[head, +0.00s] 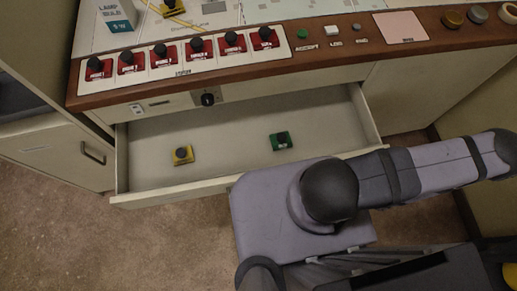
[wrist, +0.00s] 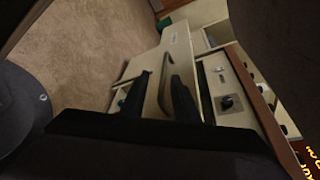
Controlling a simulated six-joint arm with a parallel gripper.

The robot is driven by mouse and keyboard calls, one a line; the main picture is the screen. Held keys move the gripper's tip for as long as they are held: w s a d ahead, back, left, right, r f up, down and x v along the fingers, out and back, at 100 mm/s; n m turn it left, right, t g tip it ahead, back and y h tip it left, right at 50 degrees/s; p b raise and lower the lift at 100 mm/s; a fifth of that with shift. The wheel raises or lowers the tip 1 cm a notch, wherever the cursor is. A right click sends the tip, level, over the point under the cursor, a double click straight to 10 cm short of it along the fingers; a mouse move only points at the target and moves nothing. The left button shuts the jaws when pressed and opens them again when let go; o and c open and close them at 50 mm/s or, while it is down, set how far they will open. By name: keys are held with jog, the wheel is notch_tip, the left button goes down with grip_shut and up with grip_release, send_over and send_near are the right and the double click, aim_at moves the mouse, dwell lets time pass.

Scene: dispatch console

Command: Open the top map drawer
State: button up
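The map drawer (head: 225,135) stands pulled well out below the console in the head view. Its inside floor shows, with a yellow block (head: 182,155) and a green block (head: 281,141) lying in it. The drawer's front face and pull are hidden from above. My gripper (wrist: 160,85) shows in the wrist view as two dark fingers standing apart. A curved dark handle (wrist: 165,62) is seen between them; I cannot tell whether it lies between the fingertips or behind them. In the head view my gripper is hidden by my arm.
A cabinet (head: 55,155) with a handle stands at the left. Brown carpet (head: 180,245) is clear in front of the drawer.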

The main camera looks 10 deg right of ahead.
jog(key=s+d+r+n+g+h+p, duration=0.2)
jog(key=s+n+g+h+p, duration=0.65)
jog(key=n+g+p, duration=0.55)
jog(key=w+a+r+n+t+h+p, duration=0.65)
jog(key=w+a+n+t+p, duration=0.5)
jog(key=p, duration=0.85)
notch_tip(320, 180, down, 7)
jog(key=n+b, duration=0.2)
jog(key=b, duration=0.2)
jog(key=shift+s+t+b, duration=0.3)
jog(key=shift+t, duration=0.05)
